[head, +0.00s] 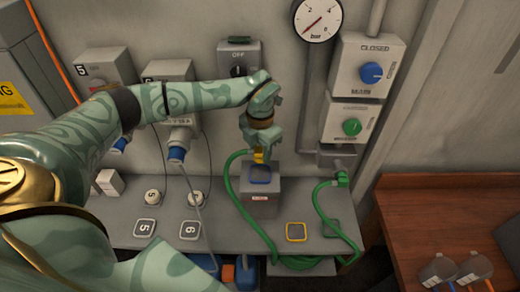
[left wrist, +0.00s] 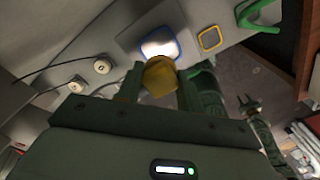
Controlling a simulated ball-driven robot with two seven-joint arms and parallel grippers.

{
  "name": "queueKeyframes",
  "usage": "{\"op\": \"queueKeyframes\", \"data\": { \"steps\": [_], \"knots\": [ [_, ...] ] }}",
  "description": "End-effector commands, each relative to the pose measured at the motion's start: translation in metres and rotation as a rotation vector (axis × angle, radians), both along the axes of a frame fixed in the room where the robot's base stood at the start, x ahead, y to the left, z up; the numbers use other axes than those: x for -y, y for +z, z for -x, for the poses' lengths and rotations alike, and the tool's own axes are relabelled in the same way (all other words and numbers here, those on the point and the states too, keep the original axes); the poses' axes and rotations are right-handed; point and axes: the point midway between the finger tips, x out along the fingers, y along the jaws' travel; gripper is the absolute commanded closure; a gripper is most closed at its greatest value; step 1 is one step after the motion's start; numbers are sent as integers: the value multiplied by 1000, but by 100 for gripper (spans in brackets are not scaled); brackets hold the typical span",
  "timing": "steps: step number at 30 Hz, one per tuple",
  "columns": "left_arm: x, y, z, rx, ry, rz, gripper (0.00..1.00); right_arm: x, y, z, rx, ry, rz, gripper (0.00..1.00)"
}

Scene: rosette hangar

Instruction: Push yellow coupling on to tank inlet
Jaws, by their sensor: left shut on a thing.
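My left gripper (head: 262,150) points down over a grey block and is shut on the yellow coupling (head: 258,157). The coupling also shows between the fingers in the left wrist view (left wrist: 160,75). A green hose (head: 238,195) hangs from it to the shelf. The grey block (head: 260,203) has a blue-edged square top (left wrist: 145,52) just below the coupling. I cannot tell whether they touch, and no tank inlet is clearly marked. My right gripper (left wrist: 249,105) seems to show small in the left wrist view; its jaw state is unclear.
The hose runs to a green fitting (head: 342,178) on the wall pipe. A yellow-edged square (head: 296,232) lies on the grey shelf (head: 125,228). Switch boxes and a pressure gauge (head: 317,18) are on the wall. A brown table (head: 430,205) stands at the right.

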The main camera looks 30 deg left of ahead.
Motion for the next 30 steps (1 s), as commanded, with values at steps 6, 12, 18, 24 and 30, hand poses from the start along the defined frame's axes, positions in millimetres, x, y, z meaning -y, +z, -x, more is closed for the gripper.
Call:
{"op": "queueKeyframes", "data": {
  "steps": [6, 12, 18, 24, 30],
  "knots": [
    [0, -19, 0, 0, 0, 0, 83, 3, -17, 0, -1, 1, 4, 64],
    [0, -39, 0, 0, 0, 1, 83, 4, -35, 2, -4, 1, 5, 64],
    [0, -52, 0, -1, 0, 1, 83, 4, -47, 3, -7, 1, 5, 64],
    [0, -54, 0, 0, 0, 0, 83, 4, -48, 3, -7, 1, 5, 64],
    [0, -53, 0, 0, 0, 0, 83, 3, -47, 3, -7, 1, 5, 64]
  ]
}}
